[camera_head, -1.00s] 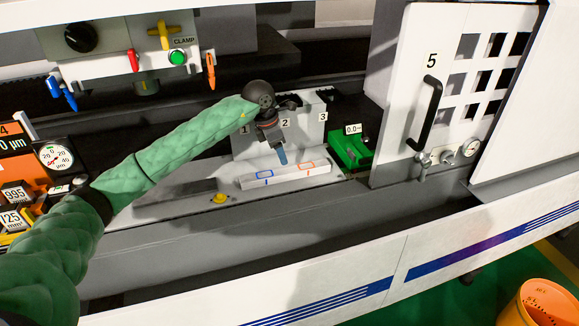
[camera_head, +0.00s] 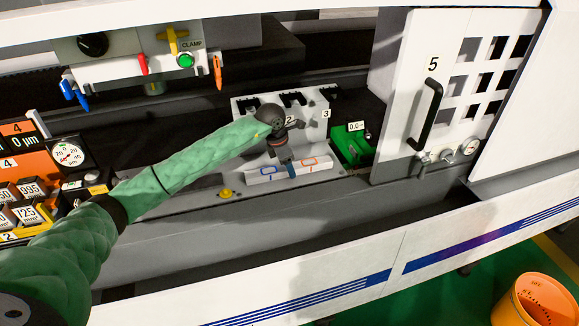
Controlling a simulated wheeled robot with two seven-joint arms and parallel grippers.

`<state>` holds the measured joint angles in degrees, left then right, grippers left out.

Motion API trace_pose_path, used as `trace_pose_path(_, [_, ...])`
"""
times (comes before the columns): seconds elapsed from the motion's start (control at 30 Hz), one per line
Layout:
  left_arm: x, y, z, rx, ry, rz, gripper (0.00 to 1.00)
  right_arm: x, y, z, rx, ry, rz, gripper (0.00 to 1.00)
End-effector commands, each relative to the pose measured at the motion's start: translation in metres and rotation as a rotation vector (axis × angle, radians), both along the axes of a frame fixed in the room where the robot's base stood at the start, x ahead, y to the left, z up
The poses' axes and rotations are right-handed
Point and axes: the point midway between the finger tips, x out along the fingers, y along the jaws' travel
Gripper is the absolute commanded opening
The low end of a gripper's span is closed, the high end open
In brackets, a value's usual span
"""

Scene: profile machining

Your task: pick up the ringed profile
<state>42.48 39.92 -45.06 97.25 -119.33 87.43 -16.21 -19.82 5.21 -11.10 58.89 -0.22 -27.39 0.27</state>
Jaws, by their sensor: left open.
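The white profile (camera_head: 328,163) is a long bar with a blue ring outline at its left and an orange one at its right. It lies flat in front of the white numbered block (camera_head: 318,129). My left gripper (camera_head: 290,170) points down at the middle of the bar, between the two outlines, with its bluish fingertips at the bar. It is open; whether the fingers straddle the bar or touch it cannot be told. The gripper body and wrist hide part of the block and its number 1. My right gripper is not in view.
A green tray (camera_head: 342,146) stands right of the block. A white door with a black handle (camera_head: 425,115) is further right. A yellow knob (camera_head: 227,194) sits on the ledge at left. A clamp panel (camera_head: 130,68) with levers hangs upper left. An orange bin (camera_head: 530,305) stands lower right.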

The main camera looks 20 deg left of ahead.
Motion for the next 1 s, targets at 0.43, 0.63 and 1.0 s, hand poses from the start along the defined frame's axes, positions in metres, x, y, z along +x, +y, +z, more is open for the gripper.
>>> trace_pose_path(0.43, [0.0012, -0.0015, -0.0062, 0.0, -0.002, -0.001, 0.5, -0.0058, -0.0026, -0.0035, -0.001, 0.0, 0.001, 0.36])
trace_pose_path(0.63, [0.0012, -0.0014, -0.006, 0.0, -0.002, -0.001, 0.11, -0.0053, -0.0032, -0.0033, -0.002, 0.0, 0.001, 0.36])
trace_pose_path(1.0, [0.0016, -0.0014, -0.0029, 0.0, -0.003, 0.0, 0.07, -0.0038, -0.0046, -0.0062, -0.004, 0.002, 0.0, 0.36])
